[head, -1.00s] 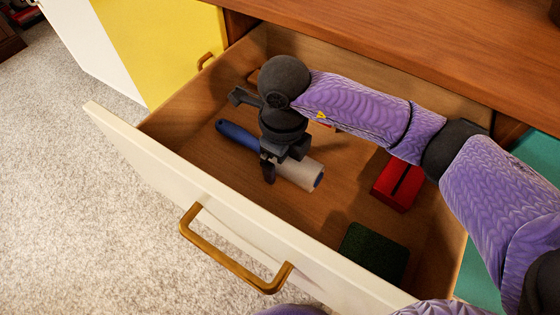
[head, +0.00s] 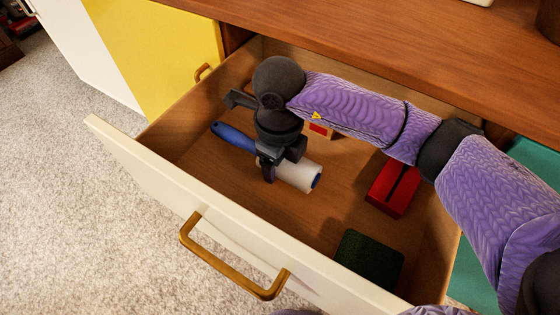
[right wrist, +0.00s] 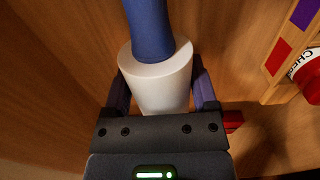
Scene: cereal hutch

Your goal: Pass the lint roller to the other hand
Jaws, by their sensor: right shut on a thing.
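The lint roller has a blue handle (head: 233,135) and a white roll (head: 300,176), and is inside the open drawer (head: 200,235). My right gripper (head: 268,172) reaches down into the drawer and is shut on the roller. In the right wrist view the white roll (right wrist: 160,80) sits between the two fingers, with the blue handle (right wrist: 149,25) pointing away from the gripper. I cannot tell whether the roller still touches the drawer floor. My left gripper does not show in any view.
A red box with a dark slot (head: 394,187) and a dark green block (head: 368,257) lie at the drawer's right side. A small item with a red patch (head: 320,130) is partly behind my arm. The wooden top (head: 400,50) overhangs the back. The brass handle (head: 235,262) is on the front.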

